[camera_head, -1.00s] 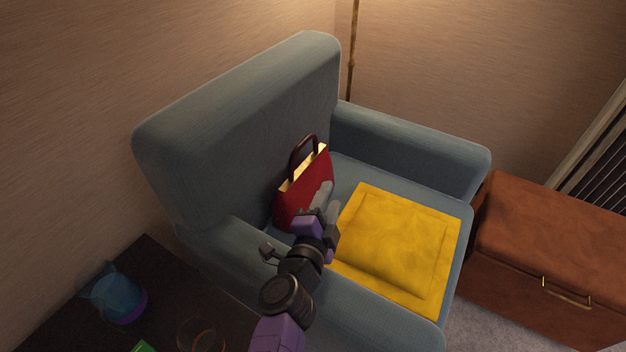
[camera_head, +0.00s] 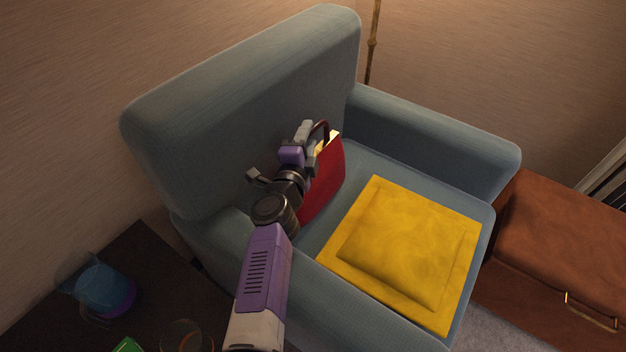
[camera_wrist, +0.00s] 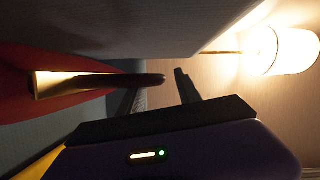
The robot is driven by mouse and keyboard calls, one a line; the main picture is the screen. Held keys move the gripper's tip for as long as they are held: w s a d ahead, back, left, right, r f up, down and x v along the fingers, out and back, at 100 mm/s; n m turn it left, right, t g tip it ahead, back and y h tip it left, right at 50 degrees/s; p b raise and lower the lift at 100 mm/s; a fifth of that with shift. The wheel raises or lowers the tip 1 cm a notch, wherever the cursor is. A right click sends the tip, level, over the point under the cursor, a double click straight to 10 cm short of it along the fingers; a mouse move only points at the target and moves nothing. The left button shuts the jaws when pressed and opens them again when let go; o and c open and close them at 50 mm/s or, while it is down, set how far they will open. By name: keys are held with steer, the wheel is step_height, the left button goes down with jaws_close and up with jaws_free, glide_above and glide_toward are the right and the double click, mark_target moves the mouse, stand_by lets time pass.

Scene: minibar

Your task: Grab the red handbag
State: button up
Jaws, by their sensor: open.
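The red handbag (camera_head: 328,178) stands on the armchair seat against the backrest, with its dark handle (camera_head: 325,128) up. My gripper (camera_head: 309,138) is open at the top of the bag, beside the handle, and my arm covers part of the bag's left side. In the wrist view the bag (camera_wrist: 60,106) lies to the left, its lit opening showing. The handle (camera_wrist: 120,80) reaches toward the space between my two fingers (camera_wrist: 160,88). I cannot tell whether a finger touches it.
The blue-grey armchair (camera_head: 240,110) has its backrest close behind my gripper and armrests on both sides. A yellow cushion (camera_head: 405,250) covers the front of the seat. A dark table (camera_head: 150,270) with a blue pitcher (camera_head: 103,288) is at lower left. A brown chest (camera_head: 560,245) stands at right.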

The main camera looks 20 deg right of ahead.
steer(key=shift+x, duration=1.25)
jaws_close()
stand_by(0.5)
